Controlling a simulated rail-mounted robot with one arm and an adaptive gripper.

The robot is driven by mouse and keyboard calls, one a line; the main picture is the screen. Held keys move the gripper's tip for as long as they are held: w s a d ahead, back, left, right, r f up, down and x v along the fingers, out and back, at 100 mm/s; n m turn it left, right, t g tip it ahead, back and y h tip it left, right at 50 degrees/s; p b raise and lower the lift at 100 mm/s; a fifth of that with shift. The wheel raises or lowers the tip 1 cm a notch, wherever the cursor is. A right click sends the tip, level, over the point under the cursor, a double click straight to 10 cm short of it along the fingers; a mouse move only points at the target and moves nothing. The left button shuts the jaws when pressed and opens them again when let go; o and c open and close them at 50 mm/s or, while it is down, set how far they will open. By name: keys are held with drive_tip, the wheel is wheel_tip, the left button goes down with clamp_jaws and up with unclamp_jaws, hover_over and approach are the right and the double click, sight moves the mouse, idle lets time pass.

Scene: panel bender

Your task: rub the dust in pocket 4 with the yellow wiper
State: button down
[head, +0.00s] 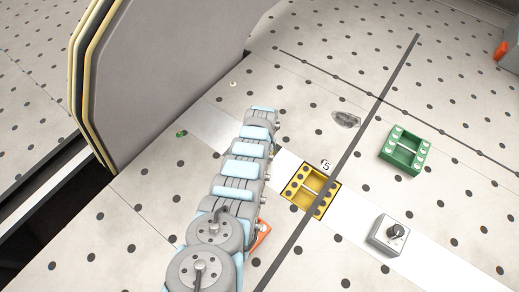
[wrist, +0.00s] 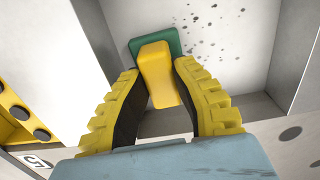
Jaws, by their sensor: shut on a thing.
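In the wrist view my gripper (wrist: 158,76) is shut on the yellow handle of the wiper (wrist: 156,62), with one dark-padded yellow finger on each side. The wiper has a green pad at its far end. It is inside a pale, walled pocket (wrist: 232,72). Dark dust specks (wrist: 215,36) lie on the pocket's surface to the right of the pad. I cannot tell whether the pad touches the surface. No number 4 is visible. In the head view my arm hides the gripper, the wiper and the pocket.
A yellow frame (head: 290,194) lies beside a 5 label (head: 326,166); part of it shows at the wrist view's left. A green frame (head: 403,163), a grey knob box (head: 385,242) and an orange item (head: 263,233) are nearby. A large grey panel (head: 175,75) rises at left.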

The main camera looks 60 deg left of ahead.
drive_tip(key=shift+w+d, duration=0.2)
drive_tip(key=shift+d, duration=0.4)
drive_tip(key=shift+p, duration=0.3)
wheel_tip(320, 180, up, 6)
drive_tip(key=p, duration=0.4)
drive_tip(key=shift+f, duration=0.2)
drive_tip(key=shift+r+p, duration=0.25)
drive_tip(key=shift+p, duration=0.05)
drive_tip(key=shift+r, duration=0.1)
drive_tip(key=shift+r, duration=1.35)
drive_tip(key=shift+w, duration=0.1)
